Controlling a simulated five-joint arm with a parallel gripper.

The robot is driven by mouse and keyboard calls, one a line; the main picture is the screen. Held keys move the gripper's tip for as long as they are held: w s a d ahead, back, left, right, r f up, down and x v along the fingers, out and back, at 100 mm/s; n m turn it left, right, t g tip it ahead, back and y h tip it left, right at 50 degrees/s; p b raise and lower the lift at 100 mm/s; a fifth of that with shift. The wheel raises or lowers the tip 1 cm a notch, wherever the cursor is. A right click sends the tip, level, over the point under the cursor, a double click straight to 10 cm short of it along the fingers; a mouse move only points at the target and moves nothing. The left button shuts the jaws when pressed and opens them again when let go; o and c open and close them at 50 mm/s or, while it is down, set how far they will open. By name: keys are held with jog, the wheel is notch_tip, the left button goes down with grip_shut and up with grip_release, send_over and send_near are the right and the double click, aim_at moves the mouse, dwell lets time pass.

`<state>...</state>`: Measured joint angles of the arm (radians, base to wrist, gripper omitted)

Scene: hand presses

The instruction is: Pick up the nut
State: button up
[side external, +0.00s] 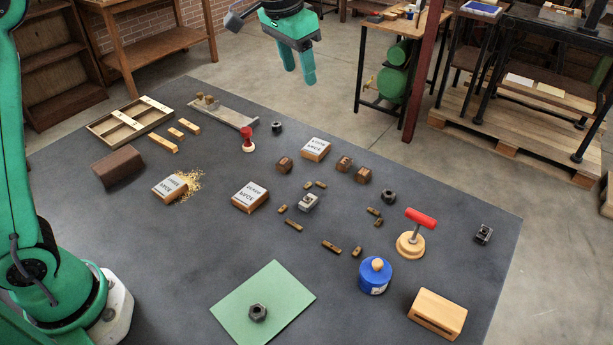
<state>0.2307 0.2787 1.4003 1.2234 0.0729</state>
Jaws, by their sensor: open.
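A dark hexagonal nut (257,312) lies flat on a green sheet (280,290) at the front of the dark table. A similar dark nut-like piece (389,197) sits right of centre, and a smaller dark piece (277,128) stands near the back. I cannot tell for sure whether that smaller one is a nut. My green gripper (299,72) hangs high at the top of the view, fingers pointing down, apart and empty. It is far from the nut on the green sheet.
Lettered blocks (249,197), small type pieces (331,247) and a metal block (308,202) lie mid-table. A red-handled tool (411,242), blue tin (375,276) and wooden block (437,314) stand at right. A divided tray (130,122) is back left.

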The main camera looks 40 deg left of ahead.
jog(key=w+d+f+m, duration=0.1)
jog(key=w+d+f, duration=0.3)
jog(key=w+d, duration=0.15)
jog(key=m+g, duration=0.2)
jog(key=g, duration=0.1)
send_near(387, 193)
jog(key=shift+s+d+f+y, duration=0.1)
jog(key=shift+f+y, duration=0.05)
jog(key=shift+y, duration=0.15)
jog(key=shift+d+f, duration=0.15)
jog(key=shift+f, duration=0.1)
jog(key=shift+f, duration=0.1)
jog(key=shift+f, duration=1.2)
jog(key=shift+f, duration=0.1)
jog(key=shift+f, duration=2.5)
jog(key=shift+c, duration=0.2)
